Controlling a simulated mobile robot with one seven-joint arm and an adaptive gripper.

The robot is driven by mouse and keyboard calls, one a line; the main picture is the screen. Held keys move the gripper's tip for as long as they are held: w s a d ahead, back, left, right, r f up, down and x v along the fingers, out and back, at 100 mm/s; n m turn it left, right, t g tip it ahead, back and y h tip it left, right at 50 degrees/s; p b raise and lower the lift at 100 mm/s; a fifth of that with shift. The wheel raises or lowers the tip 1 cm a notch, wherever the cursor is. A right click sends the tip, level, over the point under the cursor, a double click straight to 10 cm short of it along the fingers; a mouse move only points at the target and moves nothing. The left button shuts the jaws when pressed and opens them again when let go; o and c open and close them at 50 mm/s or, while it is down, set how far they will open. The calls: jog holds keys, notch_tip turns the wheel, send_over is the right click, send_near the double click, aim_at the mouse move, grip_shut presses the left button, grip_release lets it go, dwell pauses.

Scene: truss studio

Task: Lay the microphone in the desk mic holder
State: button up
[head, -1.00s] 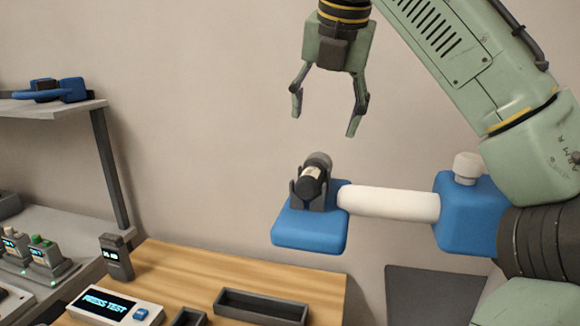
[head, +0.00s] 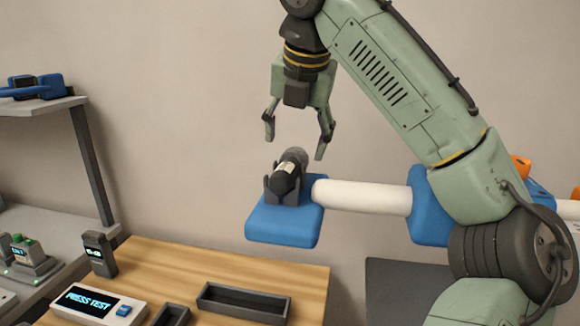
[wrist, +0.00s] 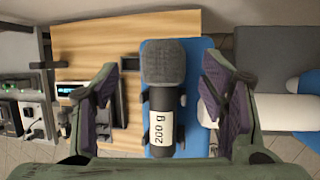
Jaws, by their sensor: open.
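In the wrist view the microphone (wrist: 165,98) shows a grey mesh head and a black body with a white "200 g" label. My gripper (head: 294,148) is open and empty above the microphone, fingers pointing down. In the wrist view its two fingers (wrist: 167,100) stand apart to the left and right of the microphone, not touching it. The underside of the microphone is hidden.
A white bar (head: 362,197) runs right from the blue block. Below left, a wooden table (head: 225,265) holds a "PRESS TEST" box (head: 98,306), a dark handheld device (head: 98,254) and an open tray (head: 242,302). Grey shelves (head: 40,108) stand at left. Space around the gripper is clear.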

aim_at(297, 150)
jog(key=x, duration=0.3)
jog(key=shift+w+d+f+p, duration=0.1)
jog(key=shift+d+f+p, duration=0.1)
jog(key=shift+f+p, duration=0.25)
jog(key=shift+w+a+f, duration=0.1)
jog(key=shift+f, duration=0.25)
jog(key=c, duration=1.5)
